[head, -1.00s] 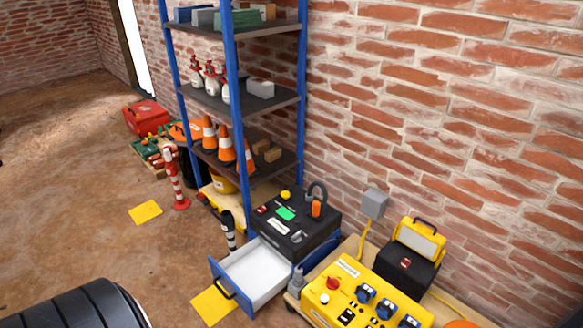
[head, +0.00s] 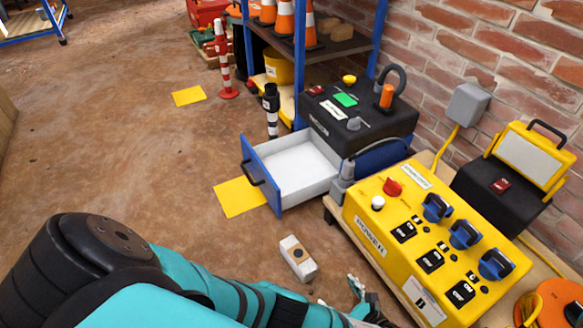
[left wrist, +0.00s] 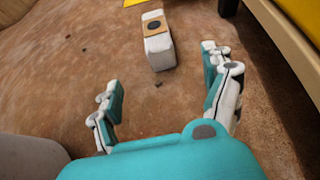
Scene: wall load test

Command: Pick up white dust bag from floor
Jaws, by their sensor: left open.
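The white dust bag (head: 298,259) lies on the brown floor in front of the open drawer. It is a small white block with a tan patch and a dark round spot on top. It also shows in the left wrist view (left wrist: 158,42), beyond my fingertips. My left gripper (head: 358,298) is to the right of the bag and low in the head view, partly cut off by the bottom edge. In the left wrist view the left gripper (left wrist: 160,78) is open and empty, its fingers apart and not touching the bag. My right gripper is not in view.
A yellow power box (head: 430,240) sits on a low wooden-edged cart at the right. A black machine (head: 355,120) with an open white drawer (head: 296,165) stands behind. Yellow mats (head: 238,198) lie on the floor. The floor to the left is clear.

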